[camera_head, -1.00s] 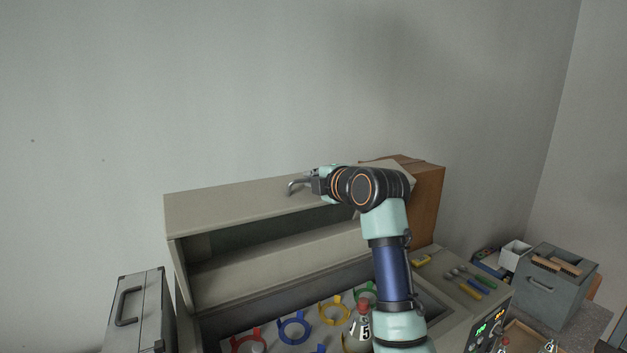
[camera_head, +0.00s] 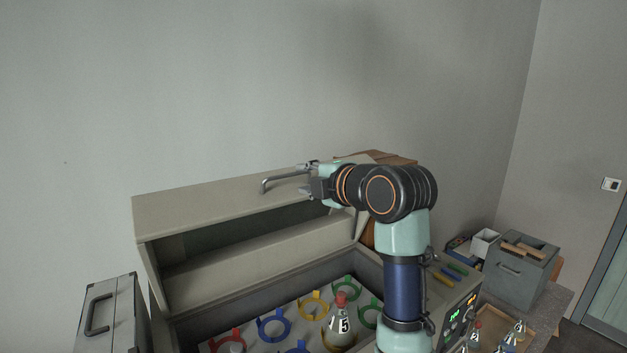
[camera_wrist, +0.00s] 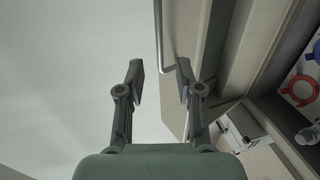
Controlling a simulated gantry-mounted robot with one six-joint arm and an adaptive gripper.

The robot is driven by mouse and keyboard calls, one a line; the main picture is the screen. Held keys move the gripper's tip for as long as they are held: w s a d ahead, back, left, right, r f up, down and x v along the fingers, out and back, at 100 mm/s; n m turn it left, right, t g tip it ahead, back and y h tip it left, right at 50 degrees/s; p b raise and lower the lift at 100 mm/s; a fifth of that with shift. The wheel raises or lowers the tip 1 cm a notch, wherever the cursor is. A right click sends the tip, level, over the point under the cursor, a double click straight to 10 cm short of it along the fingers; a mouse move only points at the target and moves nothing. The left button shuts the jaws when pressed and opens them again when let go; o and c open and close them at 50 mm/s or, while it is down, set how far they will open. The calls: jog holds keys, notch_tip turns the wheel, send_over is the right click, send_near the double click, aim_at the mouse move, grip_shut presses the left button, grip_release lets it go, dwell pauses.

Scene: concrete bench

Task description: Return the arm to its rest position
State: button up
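My gripper (camera_head: 308,178) is at the front of the raised lid (camera_head: 220,207) of the grey machine, by the right part of its metal bar handle (camera_head: 282,180). In the wrist view my gripper (camera_wrist: 160,82) is open, its two fingers apart with nothing clamped. The handle (camera_wrist: 159,35) runs down from the top of that view towards the gap between the fingertips; I cannot tell whether it touches a finger. My arm stands upright in front of the machine's right side, its forearm bent to the left.
Inside the machine are coloured ring holders (camera_head: 274,325) and a flask marked 5 (camera_head: 340,325). A grey case (camera_head: 112,318) stands at left. A brown box (camera_head: 405,160) is behind my arm. A grey toolbox (camera_head: 520,275) and a tray of flasks (camera_head: 540,325) are at right.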

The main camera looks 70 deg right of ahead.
jog(key=v, duration=0.2)
jog(key=shift+s+a, duration=0.2)
jog(key=shift+s, duration=0.05)
dwell(0.4)
jog(key=w+a+f+m+y, duration=0.2)
jog(key=w+a+f, duration=0.4)
jog(key=a, duration=0.4)
jog(key=w+a+f+m+t+y, duration=0.15)
jog(key=w+a+f, duration=0.25)
jog(key=a+f, duration=0.45)
jog(key=w+a+f+m+y, duration=0.2)
jog(key=w+a+f, duration=0.2)
jog(key=a+f, duration=0.45)
jog(key=s+a+f+m+y, duration=0.1)
jog(key=s+a+f, duration=0.1)
jog(key=a, duration=0.6)
jog(key=s+a+f+m+y, duration=0.1)
jog(key=s+a+f+m, duration=0.1)
jog(key=a, duration=0.7)
jog(key=s+a+f+m+y, duration=0.2)
jog(key=a+f, duration=0.3)
jog(key=a, duration=0.3)
jog(key=shift+s+a+g, duration=0.2)
jog(key=shift+s+g, duration=0.25)
jog(key=shift+s, duration=0.45)
jog(key=shift+f, duration=0.15)
